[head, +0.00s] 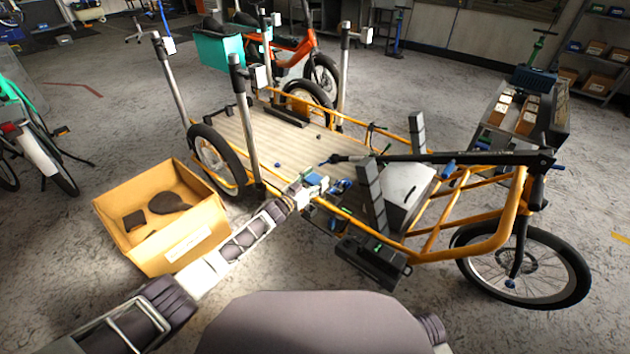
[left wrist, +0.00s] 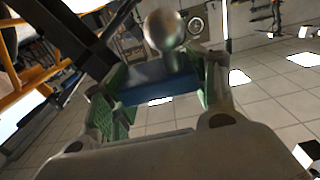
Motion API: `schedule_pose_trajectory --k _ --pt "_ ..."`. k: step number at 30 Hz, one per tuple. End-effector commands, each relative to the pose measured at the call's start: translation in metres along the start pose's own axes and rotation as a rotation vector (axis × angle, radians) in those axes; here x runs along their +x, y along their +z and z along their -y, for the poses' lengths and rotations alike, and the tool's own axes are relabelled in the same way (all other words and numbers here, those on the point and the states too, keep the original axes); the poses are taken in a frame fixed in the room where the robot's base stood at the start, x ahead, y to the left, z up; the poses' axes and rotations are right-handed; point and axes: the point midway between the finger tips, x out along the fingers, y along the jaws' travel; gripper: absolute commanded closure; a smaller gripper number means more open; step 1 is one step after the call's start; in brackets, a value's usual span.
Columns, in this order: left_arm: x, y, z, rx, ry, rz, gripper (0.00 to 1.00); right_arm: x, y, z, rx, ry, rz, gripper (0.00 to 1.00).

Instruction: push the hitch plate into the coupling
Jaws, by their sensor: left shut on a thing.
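My left gripper (head: 318,181) reaches in from the left to the near side of the orange cargo bike (head: 436,229), beside its wooden deck. In the left wrist view its green-padded fingers (left wrist: 160,98) are shut on a dark and blue plate-like piece (left wrist: 158,88), which looks like the hitch plate. A shiny metal ball (left wrist: 165,30) shows just beyond this piece; I cannot tell whether they touch. In the head view a blue part (head: 341,186) shows right beside the fingertips. I cannot make out the coupling for certain. My right gripper is not in view.
A long black bar (head: 440,158) runs above the bike's front. Upright posts (head: 245,115) stand around the deck. A cardboard box (head: 172,225) with dark items sits on the floor at left. Open floor lies at front right.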

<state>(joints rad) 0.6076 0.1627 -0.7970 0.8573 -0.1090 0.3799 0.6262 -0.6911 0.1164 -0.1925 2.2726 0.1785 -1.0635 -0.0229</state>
Motion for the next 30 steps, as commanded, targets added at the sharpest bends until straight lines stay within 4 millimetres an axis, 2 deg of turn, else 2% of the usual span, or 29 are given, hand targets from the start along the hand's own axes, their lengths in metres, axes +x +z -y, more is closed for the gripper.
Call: schedule_pose_trajectory --k 30 --pt "0.0 -0.026 0.0 0.0 0.001 -0.002 0.7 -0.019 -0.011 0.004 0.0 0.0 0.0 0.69"
